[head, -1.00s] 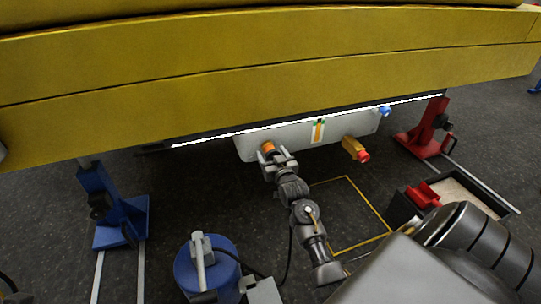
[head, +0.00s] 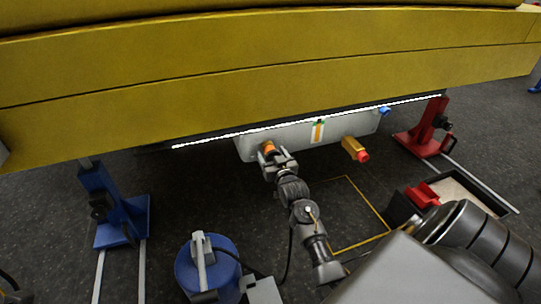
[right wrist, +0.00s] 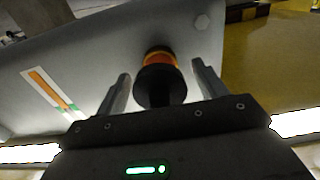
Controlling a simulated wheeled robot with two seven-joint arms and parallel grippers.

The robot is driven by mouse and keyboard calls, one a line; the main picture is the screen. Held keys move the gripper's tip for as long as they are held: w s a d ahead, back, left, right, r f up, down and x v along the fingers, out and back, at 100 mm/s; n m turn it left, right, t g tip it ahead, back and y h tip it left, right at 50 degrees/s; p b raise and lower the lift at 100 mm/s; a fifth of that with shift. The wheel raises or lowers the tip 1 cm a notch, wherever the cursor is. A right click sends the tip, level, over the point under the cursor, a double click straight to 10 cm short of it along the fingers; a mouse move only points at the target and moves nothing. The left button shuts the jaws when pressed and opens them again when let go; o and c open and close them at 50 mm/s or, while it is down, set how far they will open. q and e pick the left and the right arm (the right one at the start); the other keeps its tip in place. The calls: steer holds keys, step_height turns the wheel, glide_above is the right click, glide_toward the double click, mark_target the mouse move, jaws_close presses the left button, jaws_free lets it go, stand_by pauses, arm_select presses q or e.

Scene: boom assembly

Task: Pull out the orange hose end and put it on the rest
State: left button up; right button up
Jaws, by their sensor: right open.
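The orange hose end (head: 267,147) sits at the left part of the pale grey panel (head: 290,140) under the yellow boom. In the right wrist view the hose end (right wrist: 159,72) shows as an orange band with a black part towards me, and its far end meets the panel. My right gripper (head: 280,157) is at the hose end. In the right wrist view its two fingers stand open on either side of the black part, with gaps showing on both sides. I cannot pick out the rest for certain. My left gripper is not in view.
The yellow boom (head: 270,75) spans overhead. A blue stand (head: 121,215) is at left and a red stand (head: 428,138) at right. A blue drum (head: 190,270) stands in front.

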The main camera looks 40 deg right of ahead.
stand_by(0.3)
steer(key=shift+p, duration=0.4)
steer(key=c, duration=1.3)
steer(key=shift+p+v, duration=1.1)
steer(key=shift+v, duration=0.4)
steer(key=shift+p+v, duration=0.9)
steer(key=shift+v, duration=0.55)
